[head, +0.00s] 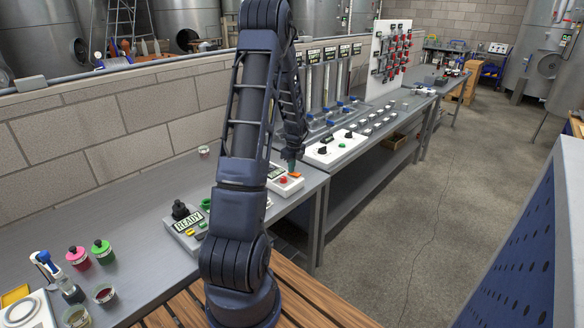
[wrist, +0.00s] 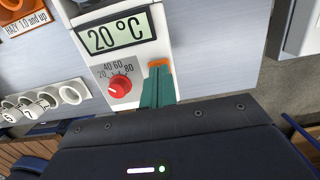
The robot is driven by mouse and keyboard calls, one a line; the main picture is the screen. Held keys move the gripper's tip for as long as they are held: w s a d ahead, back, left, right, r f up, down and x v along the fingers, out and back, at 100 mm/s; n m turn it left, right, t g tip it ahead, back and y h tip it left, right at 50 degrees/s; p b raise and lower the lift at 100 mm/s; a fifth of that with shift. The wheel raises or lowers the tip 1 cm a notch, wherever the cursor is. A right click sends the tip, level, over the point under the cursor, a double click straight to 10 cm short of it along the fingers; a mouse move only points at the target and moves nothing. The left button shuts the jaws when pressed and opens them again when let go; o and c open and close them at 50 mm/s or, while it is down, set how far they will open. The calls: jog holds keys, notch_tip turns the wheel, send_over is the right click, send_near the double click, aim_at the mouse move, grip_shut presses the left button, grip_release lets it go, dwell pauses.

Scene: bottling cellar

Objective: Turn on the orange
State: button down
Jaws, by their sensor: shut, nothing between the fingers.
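The orange part (wrist: 160,62) sits on a white unit (wrist: 142,48), to the right of its red knob (wrist: 119,83). The unit's display reads 20 °C, and the knob's scale runs from 20 to 80. In the head view the orange part (head: 296,175) shows on the same white unit (head: 289,188) near the bench's right end. My gripper (wrist: 158,76) has its teal fingers together and empty, with the tips at the orange part and partly covering it. I cannot tell if they touch it. In the head view my gripper (head: 291,166) is just above it.
A box with a READY display (head: 189,222) and a black joystick stands on the near bench. Jars and a pipette stand at the left. A white panel with black knobs (head: 334,148) is on the bench beyond. White numbered cylinders (wrist: 40,103) lie left in the wrist view.

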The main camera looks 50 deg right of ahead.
jog(key=shift+s, duration=0.2)
jog(key=shift+s+r, duration=0.3)
jog(key=shift+s, duration=0.3)
jog(key=shift+r, duration=0.15)
notch_tip(320, 180, up, 14)
jog(key=w, duration=0.2)
jog(key=shift+f, duration=0.2)
jog(key=shift+w, duration=0.1)
dwell(0.6)
